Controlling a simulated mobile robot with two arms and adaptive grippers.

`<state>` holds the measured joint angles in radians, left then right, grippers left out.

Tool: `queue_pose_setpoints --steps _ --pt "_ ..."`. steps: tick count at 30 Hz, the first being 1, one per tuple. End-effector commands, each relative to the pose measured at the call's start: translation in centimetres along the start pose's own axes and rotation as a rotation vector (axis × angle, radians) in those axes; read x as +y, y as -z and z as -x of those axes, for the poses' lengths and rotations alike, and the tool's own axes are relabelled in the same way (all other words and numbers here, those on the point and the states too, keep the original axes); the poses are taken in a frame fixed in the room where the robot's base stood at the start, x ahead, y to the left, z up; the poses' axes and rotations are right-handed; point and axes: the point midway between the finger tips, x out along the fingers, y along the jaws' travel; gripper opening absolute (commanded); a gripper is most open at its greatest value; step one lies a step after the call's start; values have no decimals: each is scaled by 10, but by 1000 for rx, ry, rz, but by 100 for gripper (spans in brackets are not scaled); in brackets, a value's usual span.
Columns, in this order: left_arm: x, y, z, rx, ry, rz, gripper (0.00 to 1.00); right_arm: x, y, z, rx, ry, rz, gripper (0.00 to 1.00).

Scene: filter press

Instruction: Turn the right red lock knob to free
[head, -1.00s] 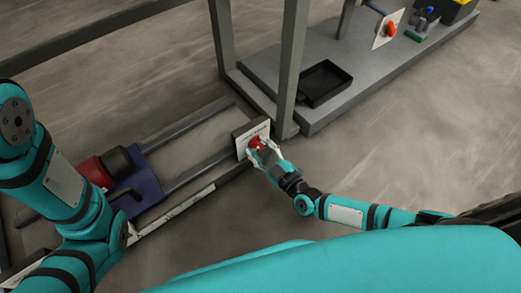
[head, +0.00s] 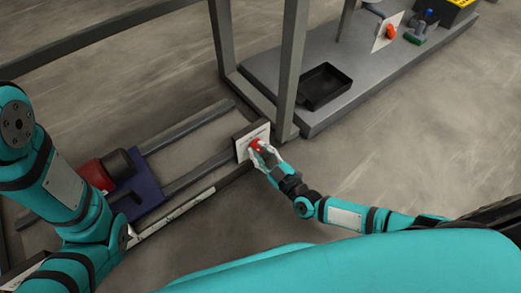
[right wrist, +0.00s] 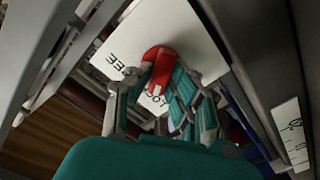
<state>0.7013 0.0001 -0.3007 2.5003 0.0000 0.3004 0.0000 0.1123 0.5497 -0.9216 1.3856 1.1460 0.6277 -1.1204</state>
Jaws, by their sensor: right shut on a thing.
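A red lock knob (head: 256,145) sits on a white plate (head: 243,150) at the foot of a grey post. My right gripper (head: 264,151) is shut on this knob. In the right wrist view the red knob (right wrist: 161,62) lies between my right fingers (right wrist: 157,95), which partly cover it. Its white mark is at the lower end, near the partly hidden word "LOCK" on the plate (right wrist: 190,35). The word "FREE", upside down, shows to the left. My left arm stands at the left of the head view; its gripper is out of view.
A second orange-red knob (head: 391,31) is on a white plate at the back right. A black tray (head: 325,86) lies on the grey platform (head: 365,78). Rails and a blue block (head: 138,190) lie left of the held knob. The floor to the right is open.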

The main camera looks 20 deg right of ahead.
Motion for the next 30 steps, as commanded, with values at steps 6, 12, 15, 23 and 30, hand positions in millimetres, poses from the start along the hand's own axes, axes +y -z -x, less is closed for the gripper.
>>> queue_pose_setpoints --steps 6,12,15,23,30 --pt "-1 -3 -6 -1 0 0 40 1 0 1 -4 0 -139 0" --pt "-2 -4 -11 -2 0 -1 40 1 0 1 -4 1 -320 0" --pt "-3 -5 -12 -2 0 -1 40 1 -1 1 -4 1 -415 0" --pt "-3 -6 -14 -2 0 -1 40 2 -2 1 -3 1 -661 0" --pt "-3 -6 -14 -2 0 -1 40 3 -3 1 -3 0 -877 0"
